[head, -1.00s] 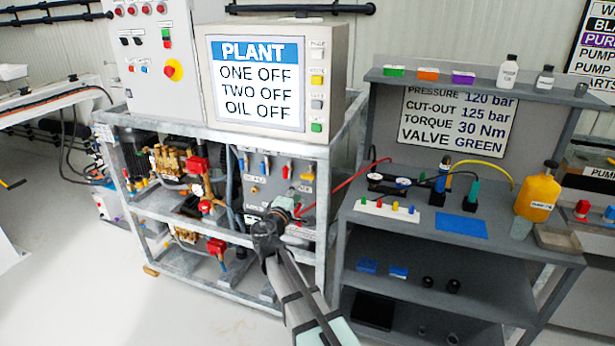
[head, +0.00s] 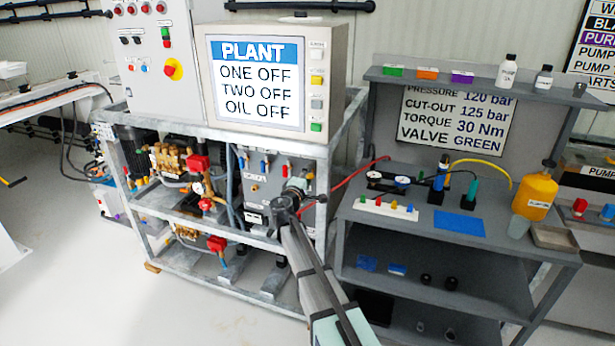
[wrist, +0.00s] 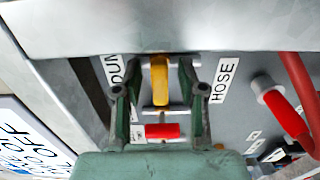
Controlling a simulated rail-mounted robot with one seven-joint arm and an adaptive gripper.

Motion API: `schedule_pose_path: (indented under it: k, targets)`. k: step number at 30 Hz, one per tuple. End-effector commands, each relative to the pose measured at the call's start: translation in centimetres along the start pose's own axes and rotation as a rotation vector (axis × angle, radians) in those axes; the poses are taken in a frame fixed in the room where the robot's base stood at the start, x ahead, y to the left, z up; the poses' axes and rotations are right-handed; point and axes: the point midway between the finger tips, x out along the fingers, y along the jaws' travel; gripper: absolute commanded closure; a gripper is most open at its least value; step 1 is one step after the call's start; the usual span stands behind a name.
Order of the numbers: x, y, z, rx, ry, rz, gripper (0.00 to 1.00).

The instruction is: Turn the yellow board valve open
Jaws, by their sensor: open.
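The yellow board valve (wrist: 159,80) shows in the wrist view as a yellow lever on the grey board, between the labels "DUN…" and "HOSE". It lies lengthwise between the two fingers of my gripper (wrist: 160,95), which are open, one on each side, with visible gaps to the lever. I cannot tell how deep the fingertips reach around it. A red handle (wrist: 162,131) sits just below the yellow lever, nearer my palm. In the head view my gripper (head: 298,188) is up against the right part of the board and hides the handles behind it.
A red hose (wrist: 292,100) with a red fitting is close on the right in the wrist view. The pump frame's metal post (head: 322,220) stands right of my gripper. A grey bench (head: 440,225) with bottles and tools is further right.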

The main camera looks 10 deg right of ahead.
Motion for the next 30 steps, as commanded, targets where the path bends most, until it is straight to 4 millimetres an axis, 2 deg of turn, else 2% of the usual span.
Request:
schedule_pose_path:
  k: [1, 2, 3, 5, 20, 30]
  targets:
    - [-0.01, 0.00, 0.01, 0.000, 0.000, 0.000, 0.59]
    - [-0.01, 0.00, 0.01, 0.000, 0.000, 0.000, 0.66]
    - [-0.02, 0.00, 0.00, 0.000, 0.000, 0.000, 0.81]
    - [-0.02, 0.00, 0.00, 0.000, 0.000, 0.000, 1.00]
    - [0.00, -0.01, 0.00, -0.049, 0.000, 0.000, 1.00]
    - [0.01, 0.02, 0.00, -0.276, -0.001, 0.000, 1.00]
